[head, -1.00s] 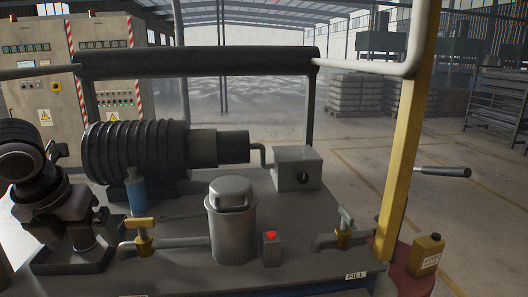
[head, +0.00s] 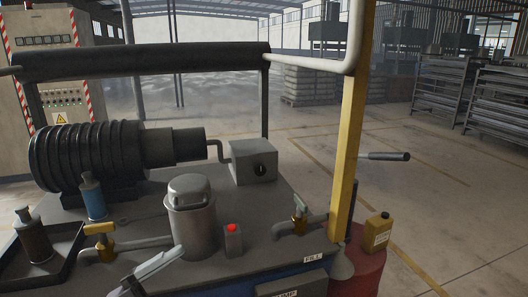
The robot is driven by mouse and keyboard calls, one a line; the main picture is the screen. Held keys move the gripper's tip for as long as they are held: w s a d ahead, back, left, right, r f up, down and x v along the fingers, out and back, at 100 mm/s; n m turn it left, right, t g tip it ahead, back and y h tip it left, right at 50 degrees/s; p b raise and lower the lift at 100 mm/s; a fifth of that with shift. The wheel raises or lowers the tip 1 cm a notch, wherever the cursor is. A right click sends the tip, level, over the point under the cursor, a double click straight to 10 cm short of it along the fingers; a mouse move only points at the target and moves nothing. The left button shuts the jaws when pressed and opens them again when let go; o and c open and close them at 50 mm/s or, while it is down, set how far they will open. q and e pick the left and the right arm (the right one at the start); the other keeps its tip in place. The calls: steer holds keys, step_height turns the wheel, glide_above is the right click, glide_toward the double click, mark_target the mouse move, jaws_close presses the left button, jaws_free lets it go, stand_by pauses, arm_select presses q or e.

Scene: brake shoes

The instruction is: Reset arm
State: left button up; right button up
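A pale grey, slim piece (head: 156,266) with a dark base pokes up from the bottom edge in the head view, in front of the metal canister (head: 191,222). It looks like the end of my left gripper; its fingers are too cut off to tell open from shut, and I see nothing held in it. My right gripper is not in view. A dark brown cylinder with a narrow top (head: 34,240) stands upright in a black tray (head: 72,236) at the left, apart from the grey piece.
The machine bench carries a ribbed motor (head: 88,160), a blue cylinder (head: 92,198), yellow valves (head: 101,240) and a red button box (head: 233,240). A black rail (head: 140,60) and yellow post (head: 348,140) frame it. A yellow can (head: 378,232) stands on a red drum (head: 362,272).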

arm_select(q)
steer(key=w+a+f+n+t+y, duration=0.2)
steer(key=a+f+n+t+y, duration=0.2)
steer(key=f+n+t+y, duration=0.55)
steer(key=s+a+f+n+g+y, duration=0.2)
steer(key=s+f+n+g, duration=0.3)
steer(key=f, duration=0.5)
steer(key=s+a+f+n+g+y+p, duration=0.1)
steer(key=s+a+f+n+g+y, duration=0.1)
steer(key=s+f+n+g+y, duration=0.2)
steer(key=s+f+n+y, duration=0.1)
steer(key=s+f+n, duration=0.2)
steer(key=f, duration=0.3)
steer(key=shift+s+a+f+n+g, duration=0.15)
steer(key=shift+s+f+n+g, duration=0.15)
steer(key=shift+s, duration=0.35)
steer(key=shift+r+y, duration=0.1)
steer(key=shift+y, duration=0.15)
